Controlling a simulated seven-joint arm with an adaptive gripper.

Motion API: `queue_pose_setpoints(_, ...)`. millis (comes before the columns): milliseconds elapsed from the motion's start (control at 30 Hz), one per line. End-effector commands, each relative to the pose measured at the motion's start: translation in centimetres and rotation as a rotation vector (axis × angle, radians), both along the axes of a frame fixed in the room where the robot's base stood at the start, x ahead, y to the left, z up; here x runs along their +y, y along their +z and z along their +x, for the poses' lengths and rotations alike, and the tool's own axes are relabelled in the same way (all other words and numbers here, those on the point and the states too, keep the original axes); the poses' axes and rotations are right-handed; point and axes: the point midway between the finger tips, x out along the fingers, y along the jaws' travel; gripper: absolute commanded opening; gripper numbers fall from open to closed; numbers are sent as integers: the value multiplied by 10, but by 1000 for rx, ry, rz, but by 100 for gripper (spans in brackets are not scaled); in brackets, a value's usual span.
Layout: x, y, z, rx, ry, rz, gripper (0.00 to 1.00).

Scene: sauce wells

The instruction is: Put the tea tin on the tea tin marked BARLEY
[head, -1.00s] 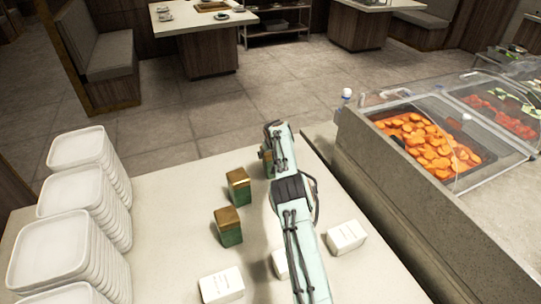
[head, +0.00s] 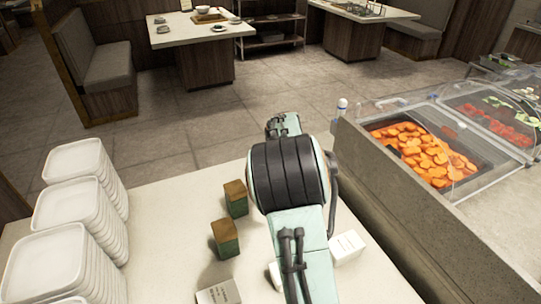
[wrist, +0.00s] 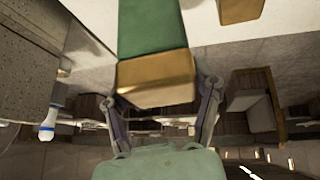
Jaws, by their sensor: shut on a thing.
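My gripper (wrist: 160,88) is shut on a green tea tin with a gold-brown lid (wrist: 155,75), with a finger on each side of the lid in the wrist view. My arm hides the gripper and this tin in the head view. Two similar tins stand on the counter left of my arm: a farther tin (head: 235,198) and a nearer tin (head: 225,238). Part of another gold-topped tin (wrist: 240,8) shows at the top of the wrist view. No marking is readable on any tin, so I cannot tell which is BARLEY.
Stacks of white square plates (head: 75,205) line the counter's left side. White printed boxes (head: 218,293) (head: 347,247) lie at the near side. A food bar (head: 400,205) with a clear cover borders the right. Bare counter (head: 165,210) lies between plates and tins.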

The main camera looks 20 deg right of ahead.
Motion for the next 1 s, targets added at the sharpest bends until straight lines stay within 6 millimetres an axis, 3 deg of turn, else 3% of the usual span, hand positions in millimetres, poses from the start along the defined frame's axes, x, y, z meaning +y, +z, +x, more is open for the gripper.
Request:
queue_pose_setpoints(267, 9, -4, -38, -5, -36, 35, 22)
queue_pose_setpoints(367, 29, 16, -54, -13, -34, 48, 22)
queue_pose_setpoints(633, 92, 94, -85, -15, 47, 76, 22)
queue_pose_setpoints(800, 107, 120, -86, -7, 85, 89, 22)
queue_pose_setpoints(867, 108, 120, -79, -4, 88, 95, 22)
queue_pose_setpoints(1000, 104, 102, -46, -2, 86, 99, 22)
